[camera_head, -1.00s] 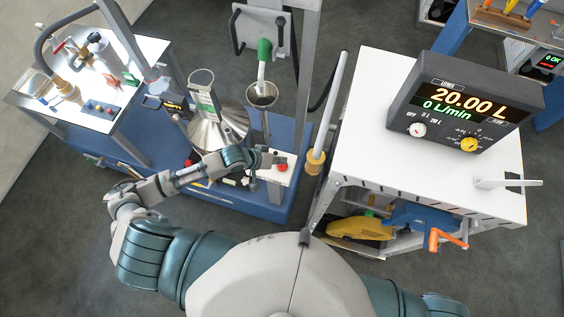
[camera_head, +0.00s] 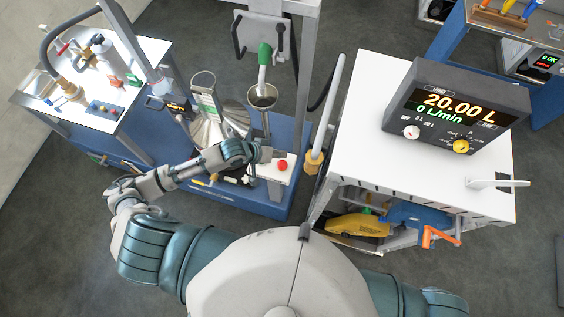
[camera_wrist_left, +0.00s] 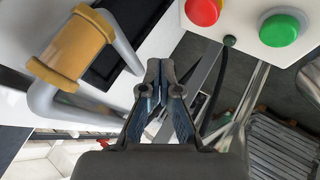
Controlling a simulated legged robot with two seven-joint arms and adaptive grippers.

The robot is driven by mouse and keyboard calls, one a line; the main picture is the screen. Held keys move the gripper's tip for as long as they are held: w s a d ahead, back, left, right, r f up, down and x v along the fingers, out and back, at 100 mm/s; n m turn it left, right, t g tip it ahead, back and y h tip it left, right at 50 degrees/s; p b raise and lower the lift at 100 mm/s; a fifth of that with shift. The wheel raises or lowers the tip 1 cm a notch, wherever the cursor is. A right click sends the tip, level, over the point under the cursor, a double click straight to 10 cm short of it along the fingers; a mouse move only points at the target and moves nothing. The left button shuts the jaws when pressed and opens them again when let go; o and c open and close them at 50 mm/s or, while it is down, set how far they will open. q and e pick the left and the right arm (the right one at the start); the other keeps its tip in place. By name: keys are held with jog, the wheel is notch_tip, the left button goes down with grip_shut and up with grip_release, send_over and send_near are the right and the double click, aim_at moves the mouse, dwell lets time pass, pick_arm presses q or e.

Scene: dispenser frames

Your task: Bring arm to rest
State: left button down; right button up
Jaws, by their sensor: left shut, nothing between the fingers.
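My left arm reaches in from the left. My left gripper (camera_head: 267,154) is shut and empty, just up and left of a red button (camera_head: 282,165) on a white box (camera_head: 275,173), and apart from the button in the picture. In the left wrist view the shut fingers (camera_wrist_left: 159,68) point toward a white panel with a red button (camera_wrist_left: 203,10) and a green button (camera_wrist_left: 283,28). My right gripper is out of view.
A metal funnel (camera_head: 262,97) hangs under a green-handled nozzle (camera_head: 265,54), close above my gripper. A grey post with a brass collar (camera_head: 314,158) stands to the right. The meter (camera_head: 457,105) on the white table (camera_head: 365,130) reads 20.00 L and 0 L/min.

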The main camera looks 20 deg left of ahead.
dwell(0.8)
pick_arm(q)
jog(key=shift+s+d, duration=0.2)
jog(key=shift+d, duration=0.05)
jog(key=s+d+m+y, duration=0.1)
jog(key=s+d+m, duration=0.15)
jog(key=s, duration=0.25)
jog(key=s+a+f+n+g+y, duration=0.1)
jog(key=s+a+f+y, duration=0.2)
jog(key=s+a, duration=0.35)
jog(key=s+a+f+n+g+y, duration=0.1)
jog(key=s+a+f+g+y, duration=0.15)
jog(key=s+a, duration=0.4)
notch_tip(320, 180, down, 28)
jog(key=s+d+b, duration=0.2)
jog(key=b, duration=0.3)
jog(key=s+a+f+b, duration=0.1)
jog(key=s+f+b, duration=0.1)
jog(key=s+f, duration=0.7)
jog(key=s+a+f+g+b, duration=0.1)
jog(key=s+a+f+b, duration=0.1)
jog(key=s+f, duration=0.7)
notch_tip(320, 180, down, 5)
jog(key=shift+a+r+m, duration=0.1)
jog(key=shift+a+m, duration=0.2)
jog(key=shift+m, duration=0.15)
